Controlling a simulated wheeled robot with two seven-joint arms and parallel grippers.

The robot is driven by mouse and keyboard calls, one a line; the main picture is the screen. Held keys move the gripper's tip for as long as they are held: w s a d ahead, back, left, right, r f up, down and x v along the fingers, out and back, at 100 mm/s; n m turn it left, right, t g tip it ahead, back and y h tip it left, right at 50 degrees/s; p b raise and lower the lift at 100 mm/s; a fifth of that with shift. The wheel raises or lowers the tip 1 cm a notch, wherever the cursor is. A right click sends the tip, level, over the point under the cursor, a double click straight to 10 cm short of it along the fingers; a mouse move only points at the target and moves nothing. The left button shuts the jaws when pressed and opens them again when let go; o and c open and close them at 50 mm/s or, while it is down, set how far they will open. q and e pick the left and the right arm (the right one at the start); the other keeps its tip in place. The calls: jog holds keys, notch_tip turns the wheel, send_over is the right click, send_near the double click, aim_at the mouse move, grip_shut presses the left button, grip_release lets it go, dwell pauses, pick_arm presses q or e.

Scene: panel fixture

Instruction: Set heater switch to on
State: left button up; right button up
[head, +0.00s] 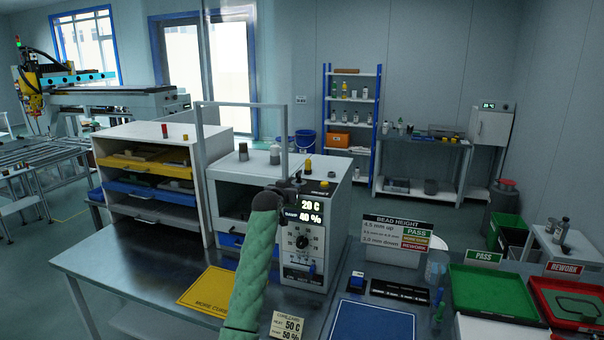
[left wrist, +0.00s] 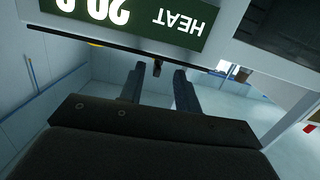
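The white chamber (head: 335,190) on the bench has a front panel with a display (head: 309,212) reading 20 C and 40 %, with "DAMP" beside the lower line. My left gripper (head: 298,186) is at the panel's top, hiding part of it. In the left wrist view, the display (left wrist: 120,15) appears upside down with "HEAT" on it. The two fingers of my left gripper (left wrist: 158,88) are apart, with a small dark knob-like part (left wrist: 157,68) in line with the gap. I cannot tell if they touch it, or whether it is the heater switch. My right gripper is not in view.
A dial (head: 302,242) and small blue parts (head: 312,268) are lower on the panel. A card (head: 288,326) reads 50 C and 50 %. A shelf unit (head: 140,135) stands left of the chamber. Green (head: 495,290) and red (head: 565,300) trays are at right.

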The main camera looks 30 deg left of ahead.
aim_at(297, 174)
pick_arm(q)
jog(key=r, duration=0.1)
jog(key=r+t, duration=0.1)
jog(key=shift+w+a+r+y, duration=0.2)
jog(key=shift+w+r+y, duration=0.05)
jog(key=shift+r+y, duration=0.05)
jog(key=shift+p+x, duration=0.8)
jog(key=shift+x, duration=0.15)
jog(key=p+x, duration=0.2)
jog(key=x, duration=0.2)
jog(key=shift+w+r, duration=0.1)
jog(key=shift+w+p, duration=0.4)
jog(key=shift+w, duration=0.2)
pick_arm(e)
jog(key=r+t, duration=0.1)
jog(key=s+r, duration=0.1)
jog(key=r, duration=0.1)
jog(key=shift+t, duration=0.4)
pick_arm(q)
jog(key=shift+c, duration=0.4)
grip_shut()
